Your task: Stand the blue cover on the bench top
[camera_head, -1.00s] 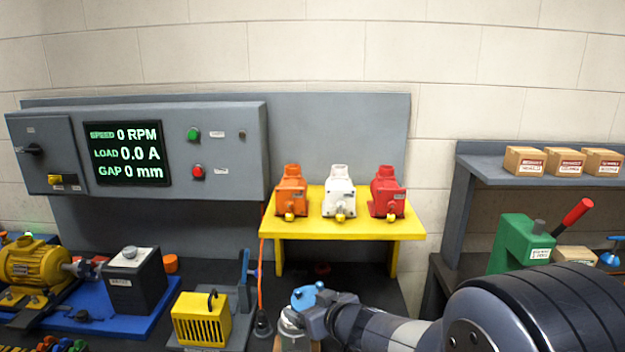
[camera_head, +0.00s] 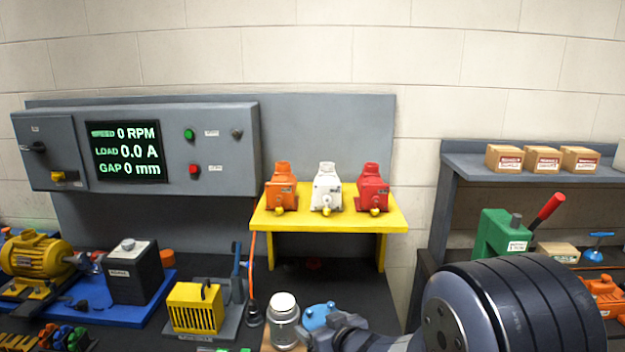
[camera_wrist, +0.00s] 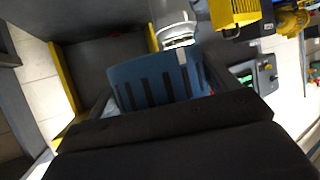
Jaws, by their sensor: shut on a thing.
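The blue cover (camera_head: 319,314) is a rounded blue piece near the bottom centre of the head view. In the wrist view the blue cover (camera_wrist: 155,82) shows dark slots and a small pale patch, and sits between the fingers. My gripper (camera_head: 322,336) is shut on it, just right of a grey jar-like part with a white top (camera_head: 283,318). The bench top (camera_head: 375,300) is dark and bare to the right of the cover. Whether the cover touches the bench is hidden.
A yellow stand (camera_head: 330,222) holds orange, white and red housings behind my gripper. A yellow slotted cover (camera_head: 195,308) stands on a grey plate at left. A green press (camera_head: 500,235) with a red lever is at right.

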